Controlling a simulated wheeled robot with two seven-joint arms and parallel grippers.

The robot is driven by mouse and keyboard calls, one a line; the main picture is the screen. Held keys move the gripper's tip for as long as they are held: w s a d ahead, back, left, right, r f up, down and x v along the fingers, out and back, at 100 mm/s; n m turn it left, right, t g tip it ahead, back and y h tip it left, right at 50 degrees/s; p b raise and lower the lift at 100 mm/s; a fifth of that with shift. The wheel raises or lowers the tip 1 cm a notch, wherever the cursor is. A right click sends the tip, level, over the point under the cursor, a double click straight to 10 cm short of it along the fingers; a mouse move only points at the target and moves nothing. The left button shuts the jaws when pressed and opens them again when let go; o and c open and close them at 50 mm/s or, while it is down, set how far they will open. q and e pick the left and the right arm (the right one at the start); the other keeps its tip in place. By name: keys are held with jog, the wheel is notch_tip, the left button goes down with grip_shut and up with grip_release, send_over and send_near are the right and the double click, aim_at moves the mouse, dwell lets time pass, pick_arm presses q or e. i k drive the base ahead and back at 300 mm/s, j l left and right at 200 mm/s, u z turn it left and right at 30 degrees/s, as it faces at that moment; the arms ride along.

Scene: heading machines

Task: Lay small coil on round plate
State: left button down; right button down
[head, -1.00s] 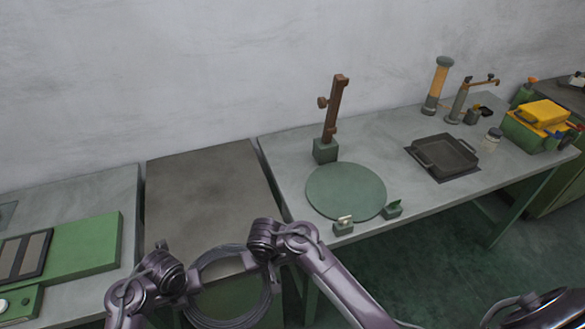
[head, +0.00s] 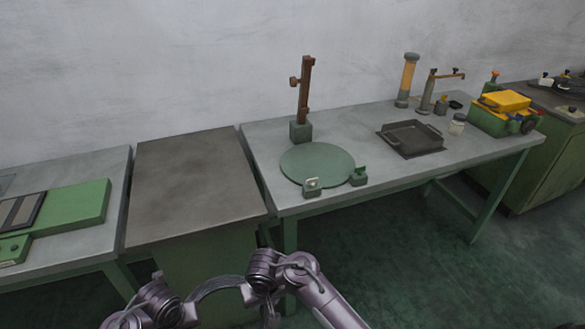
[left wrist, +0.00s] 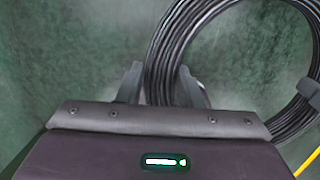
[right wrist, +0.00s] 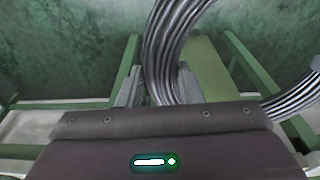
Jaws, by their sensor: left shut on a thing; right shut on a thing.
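The small coil (head: 222,284) is a ring of grey wire held low between my two grippers, in front of the benches. My left gripper (left wrist: 163,88) is shut on the coil, whose dark strands (left wrist: 190,40) pass between its fingers. My right gripper (right wrist: 158,88) is shut on the coil's other side (right wrist: 168,40). In the head view the lower part of the coil is cut off by the frame. The round plate (head: 317,163) is a flat green disc, bare, on the right-hand bench, up and right of the coil and apart from it.
A lower grey-topped cabinet (head: 190,185) stands to the left.

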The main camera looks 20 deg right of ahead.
aim_at(318, 162)
jog(key=l, duration=1.35)
jog(key=k+z, duration=0.05)
